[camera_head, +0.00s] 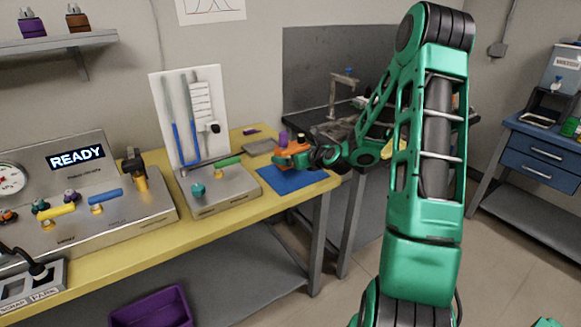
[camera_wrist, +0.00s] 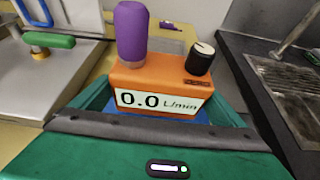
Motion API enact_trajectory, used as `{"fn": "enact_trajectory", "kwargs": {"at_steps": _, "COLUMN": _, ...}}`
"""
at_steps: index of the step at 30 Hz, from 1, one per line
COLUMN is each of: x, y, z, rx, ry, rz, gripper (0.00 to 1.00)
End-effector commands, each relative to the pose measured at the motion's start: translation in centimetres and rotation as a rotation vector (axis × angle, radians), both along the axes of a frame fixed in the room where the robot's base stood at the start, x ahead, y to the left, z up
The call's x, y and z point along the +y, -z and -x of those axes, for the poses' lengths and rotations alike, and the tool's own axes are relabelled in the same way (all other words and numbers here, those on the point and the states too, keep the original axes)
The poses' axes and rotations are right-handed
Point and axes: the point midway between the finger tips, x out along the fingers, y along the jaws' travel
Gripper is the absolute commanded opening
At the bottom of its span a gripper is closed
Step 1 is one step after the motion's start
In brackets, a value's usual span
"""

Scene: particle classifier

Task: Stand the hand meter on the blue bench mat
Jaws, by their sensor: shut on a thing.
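The hand meter (camera_wrist: 150,82) is an orange box with a display reading 0.0 L/min, a purple cylinder on top and a black knob. It looks upright in the wrist view. In the head view the meter (camera_head: 294,156) is at the blue bench mat (camera_head: 290,183), over its back part. My gripper (camera_head: 310,157) is shut on the meter from the right side. The mat is mostly hidden in the wrist view, with only a strip of blue below the meter. I cannot tell whether the meter's base touches the mat.
The yellow bench (camera_head: 115,256) carries a tube stand with a green-handled valve (camera_head: 227,162) left of the mat. A console (camera_head: 85,205) showing READY stands farther left. A dark sink (camera_head: 335,125) is behind at the right. The front of the mat is clear.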

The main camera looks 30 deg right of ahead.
Motion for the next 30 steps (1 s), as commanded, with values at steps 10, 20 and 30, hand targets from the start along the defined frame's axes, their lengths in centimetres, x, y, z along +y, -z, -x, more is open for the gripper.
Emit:
{"fn": "enact_trajectory", "kwargs": {"at_steps": 10, "x": -0.1, "y": 3.1, "z": 0.0, "rx": 0.001, "ry": 0.001, "rz": -0.004, "gripper": 0.42}}
{"fn": "enact_trajectory", "kwargs": {"at_steps": 20, "x": -0.1, "y": 4.0, "z": 0.0, "rx": -0.002, "ry": 0.000, "rz": 0.000, "gripper": 0.42}}
{"fn": "enact_trajectory", "kwargs": {"at_steps": 30, "x": -0.1, "y": 4.3, "z": 0.0, "rx": 0.000, "ry": 0.000, "rz": 0.000, "gripper": 1.00}}
